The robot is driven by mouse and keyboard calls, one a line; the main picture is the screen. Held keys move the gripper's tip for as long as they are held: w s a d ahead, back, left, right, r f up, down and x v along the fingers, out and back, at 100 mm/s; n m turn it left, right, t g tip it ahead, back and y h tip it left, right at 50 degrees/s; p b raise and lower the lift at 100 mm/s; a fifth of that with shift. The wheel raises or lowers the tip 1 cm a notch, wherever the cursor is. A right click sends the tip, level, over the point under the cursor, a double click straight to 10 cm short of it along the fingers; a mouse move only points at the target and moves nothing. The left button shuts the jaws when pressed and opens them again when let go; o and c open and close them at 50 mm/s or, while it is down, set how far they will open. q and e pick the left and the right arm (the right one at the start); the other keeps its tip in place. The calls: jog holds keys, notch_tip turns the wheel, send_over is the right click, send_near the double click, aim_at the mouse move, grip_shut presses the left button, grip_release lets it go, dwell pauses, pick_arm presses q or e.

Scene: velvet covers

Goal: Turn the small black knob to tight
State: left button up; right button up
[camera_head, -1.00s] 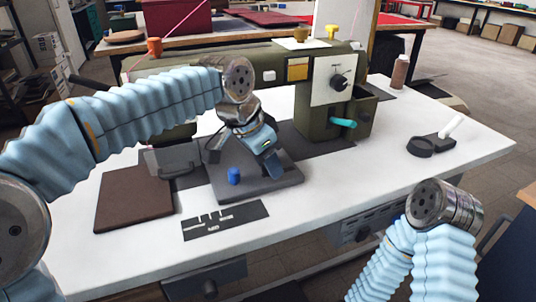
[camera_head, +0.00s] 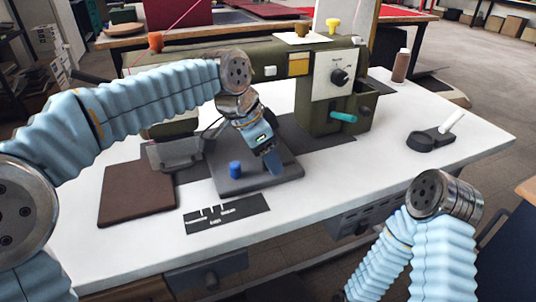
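A black knob (camera_head: 340,77) sits on the white panel (camera_head: 334,68) of the olive-green sewing machine (camera_head: 205,62); the lettering above it is too small to read. A smaller dark knob (camera_head: 365,111) shows lower, on the machine's right end, near a teal lever (camera_head: 343,117). My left gripper (camera_head: 272,161) points down above the dark grey plate (camera_head: 230,182), left of and below both knobs and apart from them. Its fingers overlap from this angle, so its opening cannot be told. My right arm shows at lower right; its gripper is out of view.
A brown fabric piece (camera_head: 135,193) and a black stencil card (camera_head: 226,214) lie on the white table (camera_head: 330,182).

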pick_arm(q)
jog(key=shift+o, duration=0.7)
jog(key=v, duration=1.3)
jog(key=shift+r, duration=0.4)
jog(key=shift+s+a, duration=0.1)
